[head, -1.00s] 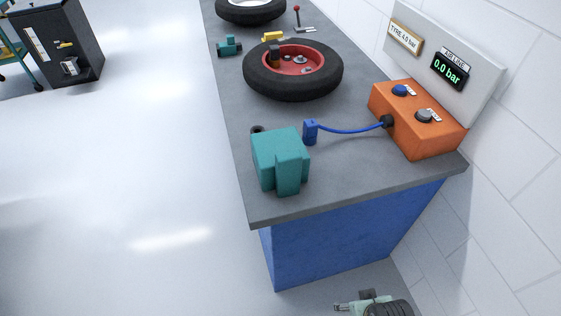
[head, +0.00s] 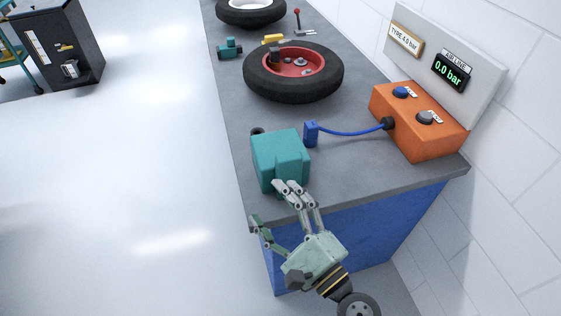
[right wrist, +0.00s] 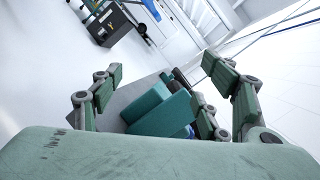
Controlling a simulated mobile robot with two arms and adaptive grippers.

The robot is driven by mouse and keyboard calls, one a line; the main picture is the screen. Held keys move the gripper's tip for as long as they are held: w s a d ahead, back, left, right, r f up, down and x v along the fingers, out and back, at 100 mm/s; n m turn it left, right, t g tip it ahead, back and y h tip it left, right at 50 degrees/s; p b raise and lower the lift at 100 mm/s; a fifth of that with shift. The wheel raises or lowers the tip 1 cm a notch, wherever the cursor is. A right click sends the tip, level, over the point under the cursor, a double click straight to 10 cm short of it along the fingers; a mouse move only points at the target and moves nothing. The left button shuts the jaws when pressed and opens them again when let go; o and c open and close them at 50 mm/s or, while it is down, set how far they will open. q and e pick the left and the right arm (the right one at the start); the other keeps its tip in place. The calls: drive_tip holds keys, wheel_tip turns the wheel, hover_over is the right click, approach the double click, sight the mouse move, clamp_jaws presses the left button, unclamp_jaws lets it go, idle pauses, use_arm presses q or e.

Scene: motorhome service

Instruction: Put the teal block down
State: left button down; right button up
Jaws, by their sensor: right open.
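The large teal block (head: 280,158) stands on the near end of the grey bench top (head: 340,186), close to its left edge. My right gripper (head: 271,204) is open at the bench's near edge, just in front of the block. Its upper fingers overlap the block's lower front in the head view; I cannot tell whether they touch it. In the right wrist view the block (right wrist: 160,110) shows beyond and between the spread fingers of the gripper (right wrist: 165,88). My left gripper is not in view.
A blue connector (head: 311,133) with a blue hose stands right of the block, joined to an orange box (head: 418,120). A tyre with a red hub (head: 293,71) lies behind. A small teal item (head: 229,48) is farther back. Open floor lies left of the bench.

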sight(281, 158)
drive_tip(key=w+d+f+m+t+h, duration=0.2)
drive_tip(key=w+d+f+m+h, duration=0.3)
drive_tip(key=m, duration=0.8)
drive_tip(key=shift+h, duration=0.7)
drive_tip(key=shift+f+p+x, duration=0.25)
drive_tip(key=shift+x, duration=0.9)
drive_tip(key=shift+f+p+x, duration=0.2)
drive_tip(key=shift+f+x, duration=0.05)
drive_tip(key=shift+x, duration=0.9)
drive_tip(key=shift+f+p+x, duration=0.25)
drive_tip(key=shift+f+x, duration=0.05)
drive_tip(key=shift+x, duration=0.85)
drive_tip(key=shift+d, duration=0.1)
drive_tip(key=shift+c, duration=0.6)
drive_tip(key=c, duration=1.5)
drive_tip(key=shift+r, duration=0.15)
drive_tip(key=shift+c, duration=0.6)
drive_tip(key=shift+r, duration=0.1)
